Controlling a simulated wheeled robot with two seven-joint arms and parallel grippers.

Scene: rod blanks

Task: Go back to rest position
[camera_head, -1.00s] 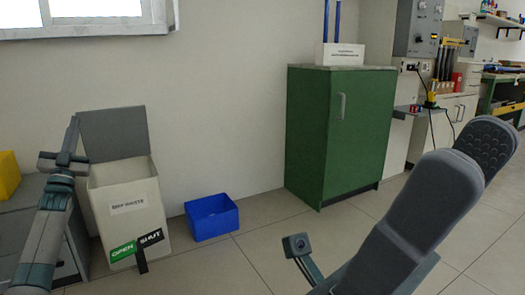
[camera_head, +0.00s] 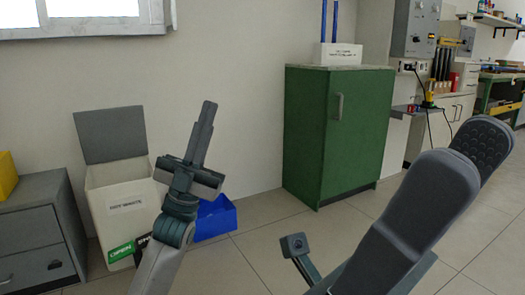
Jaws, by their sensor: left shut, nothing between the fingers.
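My left gripper (camera_head: 207,106) is shut and empty. It points up in front of the wall, with its arm rising from the bottom of the view. It stands in front of the right edge of the white waste bin (camera_head: 112,205) and hides part of the blue box (camera_head: 222,218). I cannot tell how far it is from them.
The bin's grey lid is up, and a green and black open/shut sign, partly hidden, is at its front. A grey drawer cabinet (camera_head: 30,235) with a yellow box (camera_head: 7,175) stands at left. A green cabinet (camera_head: 365,140) carries a white box (camera_head: 338,54). Floor between is clear.

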